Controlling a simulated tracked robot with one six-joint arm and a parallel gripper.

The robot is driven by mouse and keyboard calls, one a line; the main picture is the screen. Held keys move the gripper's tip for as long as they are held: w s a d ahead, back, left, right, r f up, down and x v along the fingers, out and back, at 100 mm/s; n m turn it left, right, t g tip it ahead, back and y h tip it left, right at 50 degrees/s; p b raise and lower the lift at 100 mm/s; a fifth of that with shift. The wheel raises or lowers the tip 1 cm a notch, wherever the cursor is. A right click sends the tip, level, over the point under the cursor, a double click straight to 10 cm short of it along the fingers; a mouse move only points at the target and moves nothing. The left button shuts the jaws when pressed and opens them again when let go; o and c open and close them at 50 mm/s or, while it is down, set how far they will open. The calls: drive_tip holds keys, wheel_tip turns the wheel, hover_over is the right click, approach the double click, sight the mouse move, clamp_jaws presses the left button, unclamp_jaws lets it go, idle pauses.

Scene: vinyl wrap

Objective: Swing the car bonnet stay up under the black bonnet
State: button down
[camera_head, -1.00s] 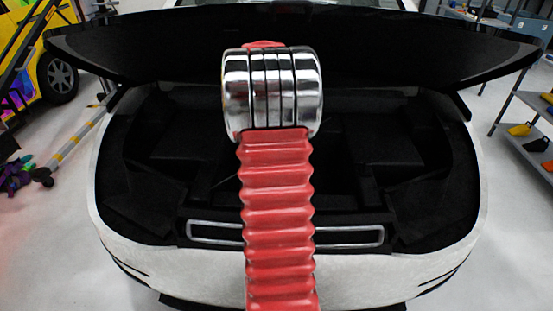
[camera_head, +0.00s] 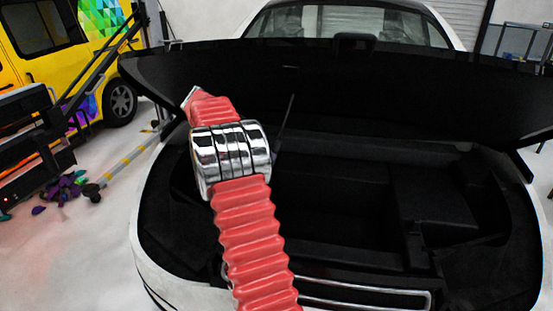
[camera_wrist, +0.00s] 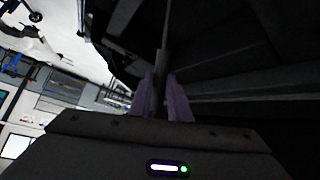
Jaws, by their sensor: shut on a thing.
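The black bonnet (camera_head: 420,100) stands raised over the open front bay of the white car. The stay (camera_head: 285,125) shows in the head view as a thin dark rod, slanting up to the right, its top near the bonnet's underside. I cannot tell whether it touches the bonnet. In the wrist view the stay (camera_wrist: 164,42) runs up from between the purple fingers of my gripper (camera_wrist: 160,82), which is shut on it.
The dark bay (camera_head: 340,200) lies open below the bonnet, with a chrome-edged grille (camera_head: 370,297) at its front. A yellow van (camera_head: 60,60), a pole (camera_head: 135,158) and scattered coloured pieces (camera_head: 65,188) are at the left. The grey floor beside the car is mostly clear.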

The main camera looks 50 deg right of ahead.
drive_tip(key=shift+w+a+f, duration=0.3)
drive_tip(key=shift+w+f, duration=0.05)
drive_tip(key=shift+w, duration=0.15)
drive_tip(key=shift+g, duration=0.3)
drive_tip(key=c, duration=1.9)
unclamp_jaws()
drive_tip(key=shift+o, duration=1.3)
drive_tip(key=shift+r, duration=0.15)
drive_tip(key=shift+r, duration=0.1)
drive_tip(key=v, duration=1.3)
drive_tip(key=shift+w+a, duration=0.2)
drive_tip(key=shift+a, duration=0.05)
drive_tip(key=shift+r, duration=0.15)
